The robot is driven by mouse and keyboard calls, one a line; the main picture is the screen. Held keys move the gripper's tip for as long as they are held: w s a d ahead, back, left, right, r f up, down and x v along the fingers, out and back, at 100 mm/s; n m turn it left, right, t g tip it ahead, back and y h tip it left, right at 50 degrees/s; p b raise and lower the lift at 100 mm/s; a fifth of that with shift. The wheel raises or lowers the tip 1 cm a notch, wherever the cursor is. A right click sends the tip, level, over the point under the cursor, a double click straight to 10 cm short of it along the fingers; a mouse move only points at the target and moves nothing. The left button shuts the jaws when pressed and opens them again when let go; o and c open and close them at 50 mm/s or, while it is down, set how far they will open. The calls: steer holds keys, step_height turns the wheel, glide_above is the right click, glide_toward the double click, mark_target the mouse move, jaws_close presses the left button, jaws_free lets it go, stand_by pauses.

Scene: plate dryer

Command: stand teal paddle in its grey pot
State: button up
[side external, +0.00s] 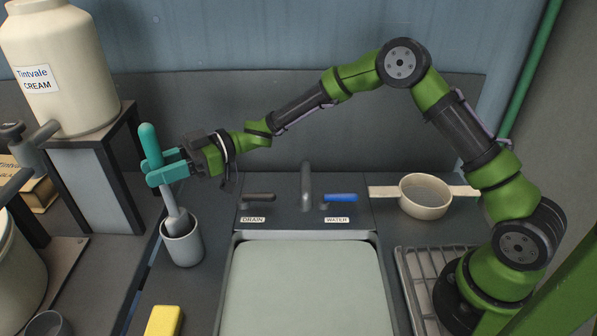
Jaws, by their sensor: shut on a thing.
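The paddle has a teal handle (149,143) and a grey lower end (177,213). My gripper (163,168) has teal fingers shut on the paddle at its handle. The paddle leans slightly, its top toward the left. The grey pot (182,247) stands upright on the dark counter, just below my gripper. The paddle's grey end is at the pot's mouth and appears to reach inside it; its lowest part is hidden by the pot's near wall. I cannot tell whether it touches the bottom.
A cream container (65,75) on a stand is at the back left. A yellow block (163,321) lies in front of the pot. A basin (305,285) with a tap (306,185) is to the right. A strainer (425,193) and a metal rack (432,285) are farther right.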

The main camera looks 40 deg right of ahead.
mark_target(168, 195)
steer(key=shift+f, duration=0.95)
steer(key=shift+f, duration=0.2)
steer(key=o, duration=1)
steer(key=shift+o, duration=0.2)
